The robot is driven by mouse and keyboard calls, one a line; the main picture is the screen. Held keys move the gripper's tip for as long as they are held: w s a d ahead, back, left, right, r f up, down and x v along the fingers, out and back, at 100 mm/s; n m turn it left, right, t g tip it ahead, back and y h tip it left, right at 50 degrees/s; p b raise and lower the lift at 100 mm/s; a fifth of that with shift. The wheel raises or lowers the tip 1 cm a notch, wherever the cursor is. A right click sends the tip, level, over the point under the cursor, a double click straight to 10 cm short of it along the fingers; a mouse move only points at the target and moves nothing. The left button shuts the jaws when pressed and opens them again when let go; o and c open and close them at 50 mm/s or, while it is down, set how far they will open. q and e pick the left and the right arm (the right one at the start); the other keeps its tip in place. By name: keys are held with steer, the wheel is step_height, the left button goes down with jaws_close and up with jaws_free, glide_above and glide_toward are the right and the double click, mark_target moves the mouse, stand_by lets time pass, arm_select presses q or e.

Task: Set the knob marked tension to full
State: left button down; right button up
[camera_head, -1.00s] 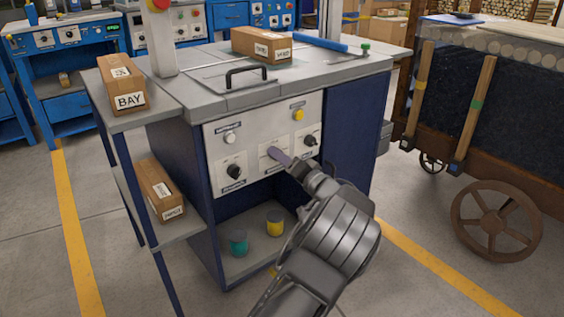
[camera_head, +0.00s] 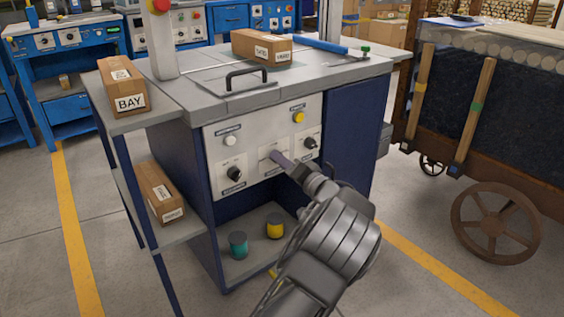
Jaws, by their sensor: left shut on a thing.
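The pale control panel (camera_head: 262,135) on the front of the dark blue bench carries a white button, a yellow button and a row of knobs. My left gripper (camera_head: 275,156) reaches in from below and is shut at the middle dial plate (camera_head: 267,150). The knob there is hidden behind the fingers, so its pointer cannot be seen. A black knob (camera_head: 234,174) sits to the left and another black knob (camera_head: 310,143) to the right. The labels are too small to read, so I cannot tell which is marked tension. My right gripper is not in view.
A teal can (camera_head: 238,244) and a yellow can (camera_head: 275,226) stand on the shelf below the panel. A box marked BAY (camera_head: 122,86) sits on the left side table. A wooden cart (camera_head: 490,130) stands at the right. The floor between is clear.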

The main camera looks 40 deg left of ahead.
arm_select(q)
steer(key=shift+m+p, duration=0.3)
steer(key=shift+m, duration=0.1)
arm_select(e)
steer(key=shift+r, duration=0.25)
arm_select(q)
steer(key=shift+w+d+m+p, duration=0.1)
steer(key=shift+m+p, duration=9.55)
steer(key=shift+m, duration=7.95)
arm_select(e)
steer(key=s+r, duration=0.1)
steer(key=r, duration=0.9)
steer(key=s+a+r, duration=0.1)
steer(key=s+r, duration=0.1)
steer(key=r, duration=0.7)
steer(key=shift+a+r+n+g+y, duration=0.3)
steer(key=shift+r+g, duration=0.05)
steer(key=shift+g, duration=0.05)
arm_select(q)
steer(key=c, duration=1)
jaws_free()
